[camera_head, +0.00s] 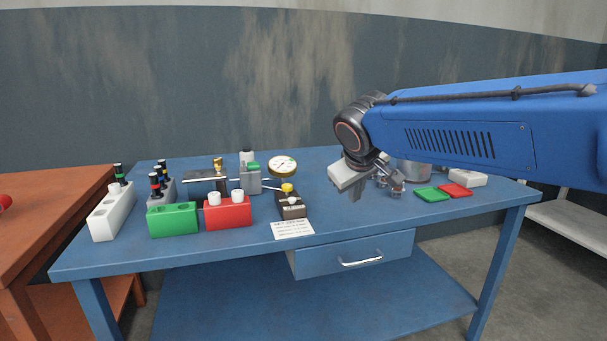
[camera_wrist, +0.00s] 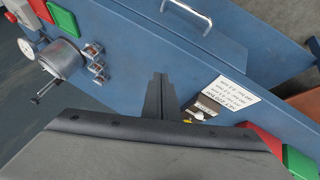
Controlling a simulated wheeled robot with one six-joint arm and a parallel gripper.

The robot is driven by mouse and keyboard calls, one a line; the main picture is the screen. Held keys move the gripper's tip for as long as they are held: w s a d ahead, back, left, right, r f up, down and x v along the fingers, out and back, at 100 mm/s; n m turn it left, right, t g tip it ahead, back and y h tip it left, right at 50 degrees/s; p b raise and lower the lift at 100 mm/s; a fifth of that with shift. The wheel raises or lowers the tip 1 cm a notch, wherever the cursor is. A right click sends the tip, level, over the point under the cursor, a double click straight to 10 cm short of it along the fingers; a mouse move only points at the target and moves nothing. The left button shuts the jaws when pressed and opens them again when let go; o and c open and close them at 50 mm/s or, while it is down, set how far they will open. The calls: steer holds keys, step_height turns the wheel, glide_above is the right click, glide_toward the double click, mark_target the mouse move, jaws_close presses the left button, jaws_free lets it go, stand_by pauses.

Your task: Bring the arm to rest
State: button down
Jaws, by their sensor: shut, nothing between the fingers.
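My blue arm (camera_head: 450,128) reaches in from the right over the blue workbench (camera_head: 335,228). Its dark wrist joint is bent, and the pale gripper body hangs above the bench's middle-right. My gripper (camera_head: 356,194) points down, and its fingers look empty. In the wrist view the gripper (camera_wrist: 160,80) shows as dark fingers closed together, with the bench top behind them. The fingers appear clear of the objects, but their exact height above the bench is hard to tell.
Left of the gripper stand a pressure gauge (camera_head: 282,166), a white card (camera_head: 293,230), a red block (camera_head: 228,213), a green block (camera_head: 173,220) and a white rack (camera_head: 112,212). Right are a metal pot (camera_head: 414,171), a green pad (camera_head: 431,194) and a red pad (camera_head: 455,190).

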steer(key=s+d+f+m+g, duration=0.1)
steer(key=s+d+f+m, duration=0.1)
steer(key=s+d+f, duration=0.35)
steer(key=s+d+f+m+g, duration=0.1)
steer(key=s+d+f, duration=0.1)
steer(key=s+d, duration=0.6)
steer(key=s+d+f+m, duration=0.1)
steer(key=s+f, duration=0.4)
steer(key=s, duration=0.3)
steer(key=s+d+f+m+y, duration=0.1)
steer(key=s+d+f+m, duration=0.1)
steer(key=s+f, duration=0.3)
steer(key=s, duration=0.3)
steer(key=shift+g, duration=0.4)
